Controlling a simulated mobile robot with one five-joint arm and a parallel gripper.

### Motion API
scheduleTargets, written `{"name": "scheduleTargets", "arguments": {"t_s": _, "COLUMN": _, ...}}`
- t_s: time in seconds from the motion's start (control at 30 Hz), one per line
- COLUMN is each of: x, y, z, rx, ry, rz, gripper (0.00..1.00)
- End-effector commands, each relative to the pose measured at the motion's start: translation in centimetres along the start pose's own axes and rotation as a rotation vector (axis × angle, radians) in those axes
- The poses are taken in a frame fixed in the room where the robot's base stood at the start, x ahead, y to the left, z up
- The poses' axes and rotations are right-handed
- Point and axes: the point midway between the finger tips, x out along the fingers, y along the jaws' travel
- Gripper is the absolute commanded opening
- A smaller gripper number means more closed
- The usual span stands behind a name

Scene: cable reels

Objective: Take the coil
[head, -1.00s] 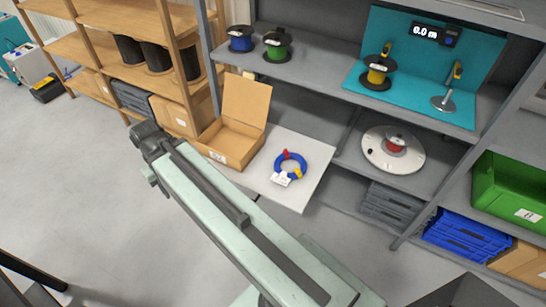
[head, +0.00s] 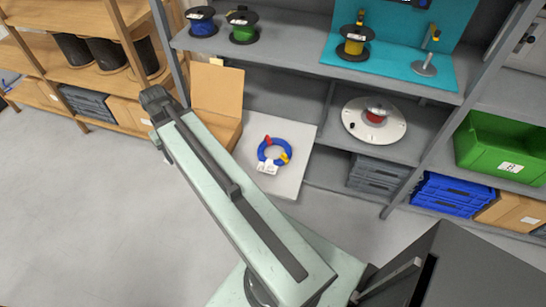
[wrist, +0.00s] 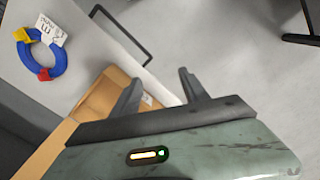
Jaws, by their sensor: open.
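The coil (head: 273,152) is a blue ring with a red tie, a yellow tie and a white tag. It lies flat on a light pull-out shelf (head: 293,183) in the head view. In the wrist view the coil (wrist: 42,50) is at the upper left, with its tag up. My gripper (wrist: 158,88) is open and empty, its two dark fingers apart. It is clear of the coil, to the right of it in the wrist view. In the head view my arm reaches up to the left and its end is in front of the cardboard box.
The open cardboard box (head: 218,88) stands left of the coil on the shelf. A dark metal handle (wrist: 130,35) is at the shelf edge. Reels (head: 202,22) stand on the upper shelf. A white turntable (head: 355,115) is to the right. The floor in front is clear.

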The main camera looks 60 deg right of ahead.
Motion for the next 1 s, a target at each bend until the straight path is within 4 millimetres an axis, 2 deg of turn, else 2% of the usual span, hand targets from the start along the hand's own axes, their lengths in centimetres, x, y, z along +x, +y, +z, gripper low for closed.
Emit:
{"name": "scheduleTargets", "arguments": {"t_s": 0.03, "x": 3.0, "y": 5.6, "z": -0.5, "rx": 0.088, "ry": 0.000, "rz": 0.000, "gripper": 0.52}}
{"name": "scheduleTargets", "arguments": {"t_s": 0.13, "x": 5.7, "y": 15.6, "z": 0.6, "rx": 0.242, "ry": 0.000, "rz": 0.000, "gripper": 0.52}}
{"name": "scheduleTargets", "arguments": {"t_s": 0.2, "x": 7.3, "y": 22.3, "z": 2.3, "rx": 0.345, "ry": 0.000, "rz": 0.000, "gripper": 0.52}}
{"name": "scheduleTargets", "arguments": {"t_s": 0.3, "x": 9.2, "y": 30.2, "z": 5.6, "rx": 0.470, "ry": 0.000, "rz": -0.001, "gripper": 0.52}}
{"name": "scheduleTargets", "arguments": {"t_s": 0.4, "x": 10.4, "y": 35.6, "z": 8.8, "rx": 0.561, "ry": 0.000, "rz": -0.001, "gripper": 0.52}}
{"name": "scheduleTargets", "arguments": {"t_s": 0.5, "x": 10.9, "y": 38.7, "z": 11.0, "rx": 0.614, "ry": 0.000, "rz": -0.001, "gripper": 0.52}}
{"name": "scheduleTargets", "arguments": {"t_s": 0.6, "x": 11.0, "y": 39.8, "z": 11.9, "rx": 0.635, "ry": 0.000, "rz": -0.001, "gripper": 0.52}}
{"name": "scheduleTargets", "arguments": {"t_s": 0.73, "x": 11.2, "y": 39.8, "z": 12.0, "rx": 0.636, "ry": 0.000, "rz": 0.000, "gripper": 0.52}}
{"name": "scheduleTargets", "arguments": {"t_s": 0.9, "x": 13.4, "y": 39.8, "z": 11.9, "rx": 0.635, "ry": 0.000, "rz": 0.000, "gripper": 0.52}}
{"name": "scheduleTargets", "arguments": {"t_s": 1.0, "x": 13.8, "y": 39.8, "z": 11.9, "rx": 0.634, "ry": 0.000, "rz": 0.000, "gripper": 0.52}}
